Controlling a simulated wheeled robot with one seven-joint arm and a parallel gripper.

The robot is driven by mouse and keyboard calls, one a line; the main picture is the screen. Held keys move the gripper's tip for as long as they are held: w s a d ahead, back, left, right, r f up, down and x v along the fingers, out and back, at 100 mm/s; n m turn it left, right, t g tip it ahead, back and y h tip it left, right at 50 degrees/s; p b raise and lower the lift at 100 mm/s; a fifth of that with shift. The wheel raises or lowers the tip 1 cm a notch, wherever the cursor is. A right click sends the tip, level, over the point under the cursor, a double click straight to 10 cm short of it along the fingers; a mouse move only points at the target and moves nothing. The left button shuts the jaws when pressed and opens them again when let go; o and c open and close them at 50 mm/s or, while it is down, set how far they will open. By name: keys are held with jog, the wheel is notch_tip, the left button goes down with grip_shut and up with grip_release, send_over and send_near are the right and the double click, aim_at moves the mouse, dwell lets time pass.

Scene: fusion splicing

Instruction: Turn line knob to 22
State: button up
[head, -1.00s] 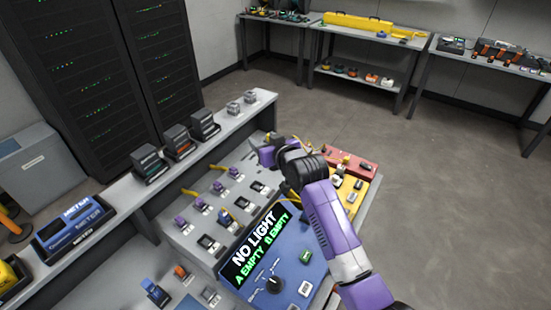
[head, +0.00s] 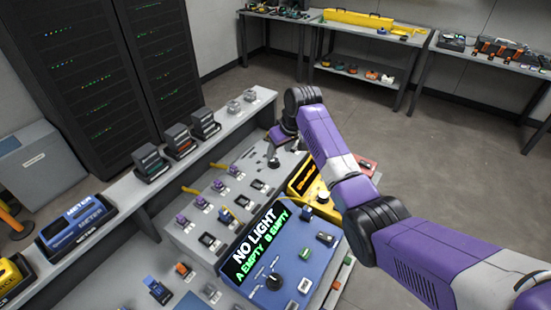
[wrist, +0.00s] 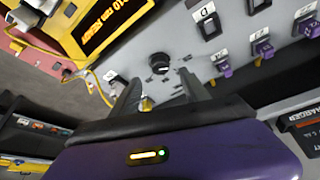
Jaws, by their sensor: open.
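A black round knob (wrist: 159,64) with small dark marks around it stands on the grey panel (wrist: 190,52) in the wrist view. In the head view a dark knob (head: 273,162) shows on that panel just below my gripper (head: 276,146). I cannot read its marks or setting. In the wrist view my gripper (wrist: 160,80) is open and points at the knob, its fingers on either side and apart from it. Another black knob (head: 274,283) sits on the blue console, whose screen (head: 258,245) reads "NO LIGHT, A EMPTY, B EMPTY".
A yellow unit (wrist: 100,28) with an orange-lit display stands beside the panel. Purple connectors (wrist: 262,47) and labelled sockets line the panel. Black boxes (head: 178,141) stand on the rear shelf, with a blue meter (head: 75,226) further left. Yellow cable (wrist: 62,52) runs near the yellow unit.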

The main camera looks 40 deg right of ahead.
aim_at(274, 160)
jog(key=shift+x, duration=3.15)
grip_shut()
